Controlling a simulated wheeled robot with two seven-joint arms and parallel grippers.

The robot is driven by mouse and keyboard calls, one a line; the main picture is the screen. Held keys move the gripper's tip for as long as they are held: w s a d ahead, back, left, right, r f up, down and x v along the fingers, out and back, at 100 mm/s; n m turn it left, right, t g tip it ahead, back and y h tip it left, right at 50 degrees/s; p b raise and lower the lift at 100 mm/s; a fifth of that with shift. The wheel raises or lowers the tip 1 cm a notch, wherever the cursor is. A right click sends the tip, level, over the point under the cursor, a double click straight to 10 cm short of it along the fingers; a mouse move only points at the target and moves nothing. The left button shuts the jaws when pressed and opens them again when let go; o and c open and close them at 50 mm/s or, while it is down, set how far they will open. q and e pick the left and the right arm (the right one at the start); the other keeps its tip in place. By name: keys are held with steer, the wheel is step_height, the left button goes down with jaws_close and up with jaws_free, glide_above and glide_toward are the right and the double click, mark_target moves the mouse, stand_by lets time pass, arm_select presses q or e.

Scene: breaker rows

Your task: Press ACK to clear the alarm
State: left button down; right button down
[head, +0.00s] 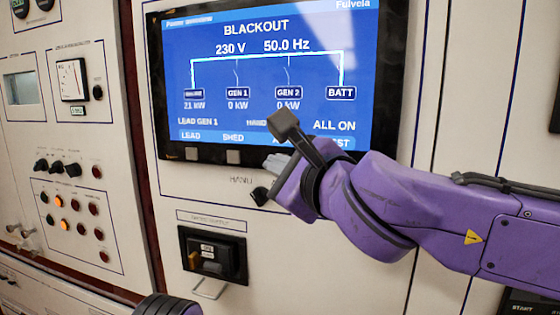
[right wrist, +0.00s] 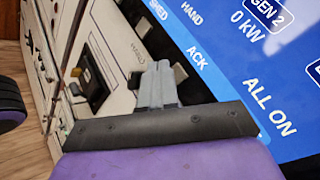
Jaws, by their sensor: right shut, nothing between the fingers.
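The blue control screen (head: 270,75) reads BLACKOUT, 230 V, 50.0 Hz, with soft-key labels along its bottom edge. The ACK label (right wrist: 197,58) shows in the right wrist view; in the head view my right gripper mostly covers it. Square grey keys sit in the bezel under the labels; the LEAD key (head: 192,154) and SHED key (head: 233,156) are clear. My right gripper (head: 274,163) is shut and empty, just in front of the lower bezel. Its fingertips (right wrist: 160,72) overlap the key row near ACK; contact cannot be told.
Below the screen are a dark knob (head: 260,195) and a black switch in a recessed housing (head: 212,255). A panel with lit orange lamps (head: 62,202) and a meter (head: 70,80) is at left. A purple part of mine shows at the bottom edge.

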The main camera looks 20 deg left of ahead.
steer(key=shift+w, duration=0.1)
stand_by(0.7)
steer(key=shift+w, duration=0.35)
steer(key=shift+w+p, duration=0.4)
steer(key=shift+p, duration=0.05)
stand_by(0.6)
steer(key=shift+s, duration=0.8)
steer(key=s+b, duration=0.1)
steer(key=s, duration=0.4)
stand_by(0.3)
